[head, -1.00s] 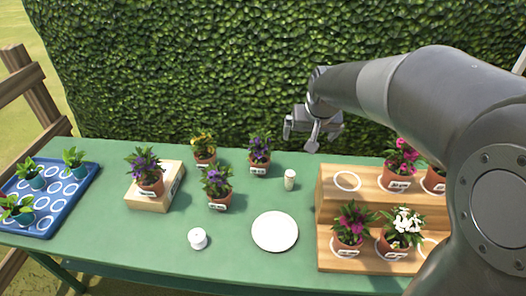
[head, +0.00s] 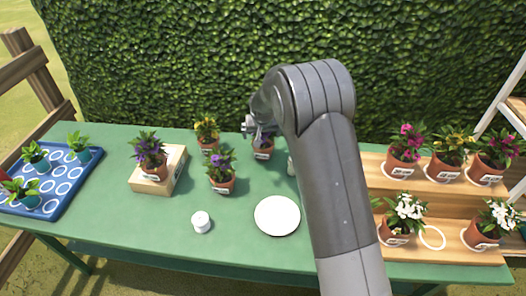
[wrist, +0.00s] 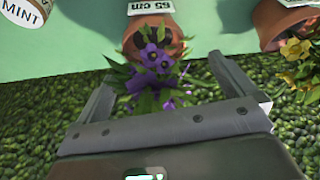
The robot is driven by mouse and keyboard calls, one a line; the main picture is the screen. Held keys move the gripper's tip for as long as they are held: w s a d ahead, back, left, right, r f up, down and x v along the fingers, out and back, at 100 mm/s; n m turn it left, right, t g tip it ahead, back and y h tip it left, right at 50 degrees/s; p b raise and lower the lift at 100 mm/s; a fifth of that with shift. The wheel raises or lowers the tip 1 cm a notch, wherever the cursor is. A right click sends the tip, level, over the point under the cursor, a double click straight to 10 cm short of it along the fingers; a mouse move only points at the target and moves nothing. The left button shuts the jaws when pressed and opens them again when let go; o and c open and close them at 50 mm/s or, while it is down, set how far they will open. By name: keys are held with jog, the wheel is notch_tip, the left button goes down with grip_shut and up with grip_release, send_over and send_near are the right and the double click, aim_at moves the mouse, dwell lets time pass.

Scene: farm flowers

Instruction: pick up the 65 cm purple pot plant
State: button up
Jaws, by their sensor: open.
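The purple pot plant labelled 65 cm, in a terracotta pot, stands at the back of the green table in the head view (head: 264,152), partly hidden by my gripper. In the wrist view its purple flowers (wrist: 157,60) lie between my open fingers, with the pot and the 65 cm label at the top edge. My gripper (head: 254,128) is open and empty, just above and behind this plant; it also shows in the wrist view (wrist: 162,72). Whether the fingers touch the leaves I cannot tell.
A yellow plant (head: 207,131) stands close beside it, and another purple one (head: 221,172) in front. A white jar (wrist: 22,12) marked MINT is near. A third purple plant sits on a wooden block (head: 177,168). A white plate (head: 277,216) lies in front; wooden shelves (head: 455,200) are right.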

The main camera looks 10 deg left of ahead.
aim_at(263, 145)
jog(key=x, duration=0.4)
jog(key=shift+f, duration=0.25)
jog(key=shift+s+d+x, duration=0.15)
jog(key=shift+d+x, duration=0.05)
jog(key=shift+x, duration=1.15)
jog(key=shift+s+d+x, duration=0.1)
jog(key=shift+d+x, duration=0.1)
jog(key=shift+x, duration=1.15)
jog(key=shift+f, duration=0.15)
jog(key=shift+c, duration=0.6)
jog(key=c, duration=1)
jog(key=shift+c, duration=0.7)
